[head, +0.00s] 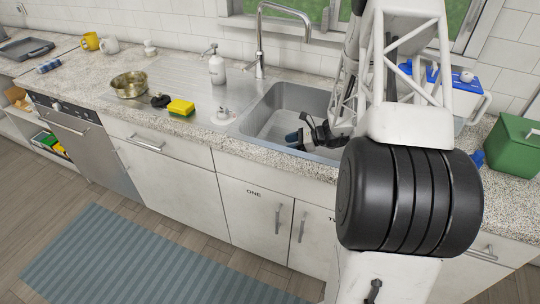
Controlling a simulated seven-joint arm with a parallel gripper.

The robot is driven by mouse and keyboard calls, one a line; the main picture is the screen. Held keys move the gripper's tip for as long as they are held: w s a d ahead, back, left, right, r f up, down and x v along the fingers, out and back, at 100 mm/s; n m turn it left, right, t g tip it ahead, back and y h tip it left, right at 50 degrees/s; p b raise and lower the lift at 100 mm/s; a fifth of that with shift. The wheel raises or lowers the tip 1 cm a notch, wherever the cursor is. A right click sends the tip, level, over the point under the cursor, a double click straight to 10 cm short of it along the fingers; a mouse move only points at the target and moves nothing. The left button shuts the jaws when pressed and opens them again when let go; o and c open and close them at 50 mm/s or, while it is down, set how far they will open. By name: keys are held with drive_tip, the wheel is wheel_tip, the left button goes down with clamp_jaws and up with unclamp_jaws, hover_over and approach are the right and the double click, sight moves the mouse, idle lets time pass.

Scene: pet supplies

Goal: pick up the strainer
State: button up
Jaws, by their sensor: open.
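A small, pale, round item with a raised middle (222,115), which looks like the strainer, lies on the steel drainboard just left of the sink basin. It is too small to make out in detail. My gripper (303,136) is over the front right part of the sink basin, to the right of the strainer and apart from it. Its dark fingers point to the left and look open, with nothing clearly between them. My arm hides the right part of the sink.
A yellow and green sponge (181,108), a dark item (160,101) and a brass-coloured bowl (129,85) stand left of the strainer. A soap bottle (217,68) and tall faucet (260,45) stand behind. A blue and white cooler (470,96) and green box (514,147) are at right.

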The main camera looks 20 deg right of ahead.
drive_tip(key=shift+f, duration=0.15)
drive_tip(key=shift+x, duration=1.25)
drive_tip(key=shift+x, duration=2.65)
drive_tip(key=c, duration=1)
